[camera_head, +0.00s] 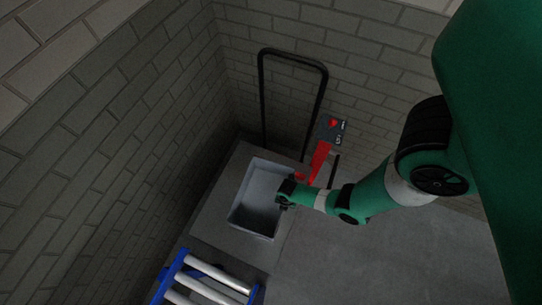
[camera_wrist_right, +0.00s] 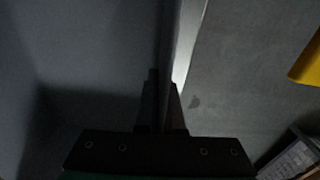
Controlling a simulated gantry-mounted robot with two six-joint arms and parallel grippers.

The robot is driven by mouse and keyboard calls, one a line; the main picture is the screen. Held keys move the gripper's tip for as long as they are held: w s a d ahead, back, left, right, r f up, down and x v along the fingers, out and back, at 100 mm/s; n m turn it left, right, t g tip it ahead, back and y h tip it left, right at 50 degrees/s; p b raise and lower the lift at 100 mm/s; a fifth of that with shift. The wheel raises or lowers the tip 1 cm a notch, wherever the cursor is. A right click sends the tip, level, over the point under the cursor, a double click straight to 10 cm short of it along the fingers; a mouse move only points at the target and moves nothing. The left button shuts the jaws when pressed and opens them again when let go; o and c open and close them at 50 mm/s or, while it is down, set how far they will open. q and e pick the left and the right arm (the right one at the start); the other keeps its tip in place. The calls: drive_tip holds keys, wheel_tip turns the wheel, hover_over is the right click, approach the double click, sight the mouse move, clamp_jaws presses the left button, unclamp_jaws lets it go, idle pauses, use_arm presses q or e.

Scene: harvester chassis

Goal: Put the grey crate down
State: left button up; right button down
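The grey crate (camera_head: 240,222) is an empty, open-topped box near the middle of the head view. It is over or on a flat grey platform (camera_head: 213,225); I cannot tell if its base touches. My right gripper (camera_head: 284,192) is at the crate's right-hand wall. In the right wrist view the fingers (camera_wrist_right: 163,85) are close together with the crate's wall (camera_wrist_right: 184,45) running between them, the crate's inside on the left. My left gripper is not in view.
A black tubular handle (camera_head: 293,54) rises behind the platform. A red and dark control post (camera_head: 321,155) stands right of the crate. A blue frame with pale rollers (camera_head: 210,270) is at the front. Brick walls enclose the left and back. Floor at right is clear.

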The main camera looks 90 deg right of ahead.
use_arm(q)
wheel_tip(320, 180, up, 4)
drive_tip(key=p, duration=0.2)
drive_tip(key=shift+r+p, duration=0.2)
drive_tip(key=shift+p, duration=0.2)
use_arm(e)
wheel_tip(320, 180, up, 5)
drive_tip(key=shift+w+f, duration=0.1)
drive_tip(key=shift+f, duration=0.1)
